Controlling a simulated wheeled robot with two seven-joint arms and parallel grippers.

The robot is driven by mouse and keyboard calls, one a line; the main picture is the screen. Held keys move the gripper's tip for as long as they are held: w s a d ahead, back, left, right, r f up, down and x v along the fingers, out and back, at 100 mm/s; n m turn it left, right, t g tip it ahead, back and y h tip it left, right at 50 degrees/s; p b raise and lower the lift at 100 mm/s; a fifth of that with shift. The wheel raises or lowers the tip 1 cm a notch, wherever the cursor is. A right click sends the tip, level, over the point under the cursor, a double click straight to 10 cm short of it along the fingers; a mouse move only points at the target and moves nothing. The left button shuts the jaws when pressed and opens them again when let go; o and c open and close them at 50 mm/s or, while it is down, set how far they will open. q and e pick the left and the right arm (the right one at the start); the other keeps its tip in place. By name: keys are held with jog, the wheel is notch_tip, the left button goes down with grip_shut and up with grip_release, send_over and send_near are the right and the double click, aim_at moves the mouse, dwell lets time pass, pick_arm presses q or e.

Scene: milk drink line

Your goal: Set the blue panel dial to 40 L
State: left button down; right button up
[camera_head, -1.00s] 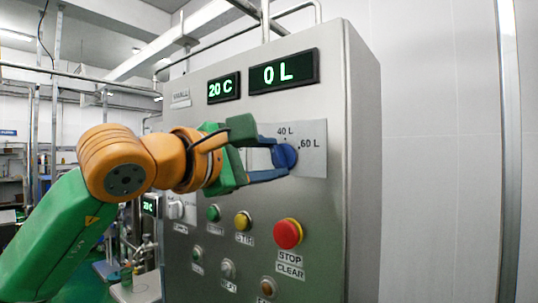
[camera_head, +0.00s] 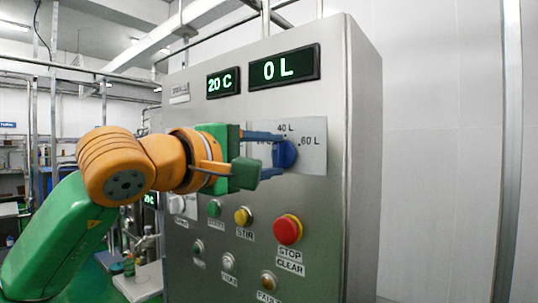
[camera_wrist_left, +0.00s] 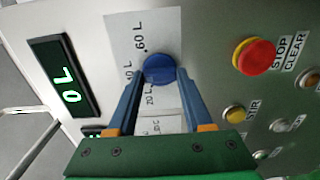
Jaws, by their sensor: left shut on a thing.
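The blue dial (camera_head: 285,154) is on a pale label plate (camera_head: 316,160) on the steel panel. The plate is marked 40 L above the dial and 60 L to its right; a 20 L mark shows in the left wrist view. My left gripper (camera_head: 275,156) has its blue fingers on either side of the dial, shut on it. The left wrist view shows the dial (camera_wrist_left: 159,68) between the fingertips. I cannot tell which mark the dial points to. The volume display (camera_head: 284,69) reads 0 L. My right gripper is not in view.
A 20 C display (camera_head: 223,84) is left of the volume display. Below the dial are a red STOP CLEAR button (camera_head: 288,229), a yellow STIR button (camera_head: 243,216) and a green button (camera_head: 214,208). A white knob (camera_head: 178,205) sits at the panel's left. Free space lies right of the cabinet.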

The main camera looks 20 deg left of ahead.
pick_arm(q)
jog(key=shift+f, duration=0.15)
jog(key=shift+c, duration=1.5)
grip_release()
jog(key=shift+s, duration=0.1)
jog(key=shift+s+d, duration=0.1)
jog(key=shift+s+b, duration=0.3)
jog(key=shift+b, duration=0.1)
jog(key=b+v, duration=0.2)
jog(key=v, duration=0.4)
jog(key=shift+s, duration=0.25)
jog(key=shift+w, duration=0.1)
